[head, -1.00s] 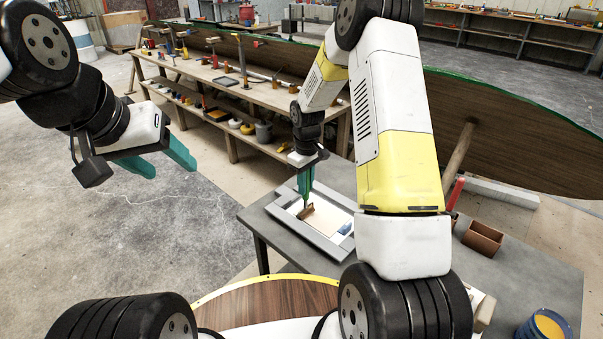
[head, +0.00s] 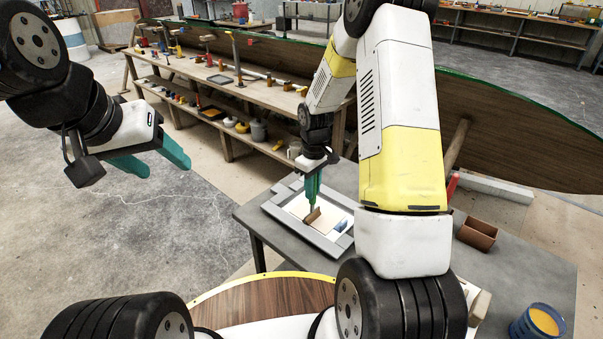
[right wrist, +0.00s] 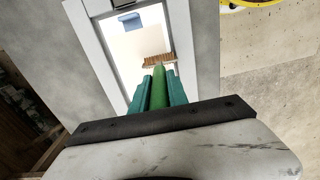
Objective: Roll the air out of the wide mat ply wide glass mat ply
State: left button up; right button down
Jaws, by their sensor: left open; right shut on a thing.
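The wide glass mat ply (head: 327,221) is a pale cream sheet inside a grey frame on the grey table; it also shows in the right wrist view (right wrist: 146,42). My right gripper (head: 313,195) points down over the frame, shut on the green handle of a roller (right wrist: 159,88). The roller's brown ribbed head (right wrist: 158,60) is at the ply; whether it presses on it I cannot tell. A small blue piece (right wrist: 131,22) lies at the ply's far end in the wrist view. My left gripper (head: 155,160) is open and empty, above the floor at the left, away from the table.
The grey frame (head: 286,227) surrounds the ply. A brown open box (head: 479,233) and a blue pot with yellow contents (head: 540,322) stand at the table's right. A wooden workbench (head: 222,95) with several tools stands behind, before a long hull mould (head: 520,140).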

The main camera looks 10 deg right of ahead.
jog(key=shift+r, duration=3.5)
